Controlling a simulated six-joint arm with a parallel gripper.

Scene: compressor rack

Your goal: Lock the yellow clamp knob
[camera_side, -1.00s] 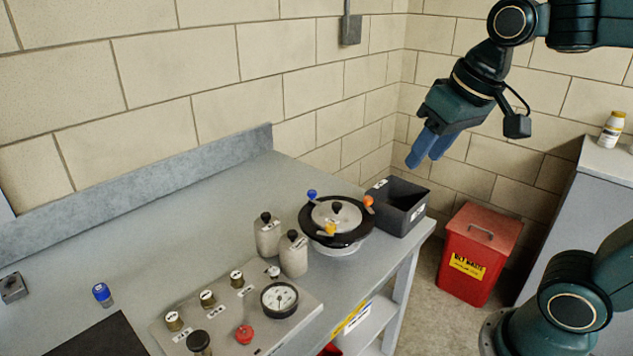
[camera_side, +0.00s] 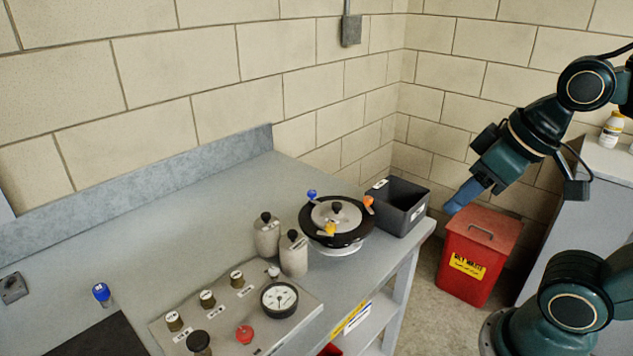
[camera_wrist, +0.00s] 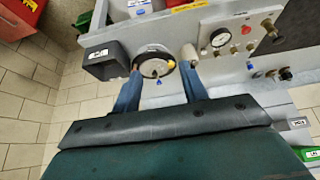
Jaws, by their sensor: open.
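The yellow clamp knob (camera_side: 330,228) is on the front rim of a round black-rimmed vessel (camera_side: 325,246) with a pale domed lid and a black centre knob. A blue knob (camera_side: 311,194) and an orange knob (camera_side: 368,203) sit elsewhere on the rim. In the wrist view the yellow knob (camera_wrist: 171,63) shows close to the right finger's tip, and the blue knob (camera_wrist: 159,81) shows between the fingers. My gripper (camera_side: 453,205), with blue fingers, is open and empty, right of the vessel and apart from it. In the wrist view both fingers (camera_wrist: 161,74) are spread.
An open dark grey bin (camera_side: 407,225) stands right of the vessel. Two pale canisters (camera_side: 293,256) stand left of it. A panel with a gauge (camera_side: 279,299), a red knob and several valves lies in front. A red waste bin (camera_side: 478,255) stands on the floor near my gripper.

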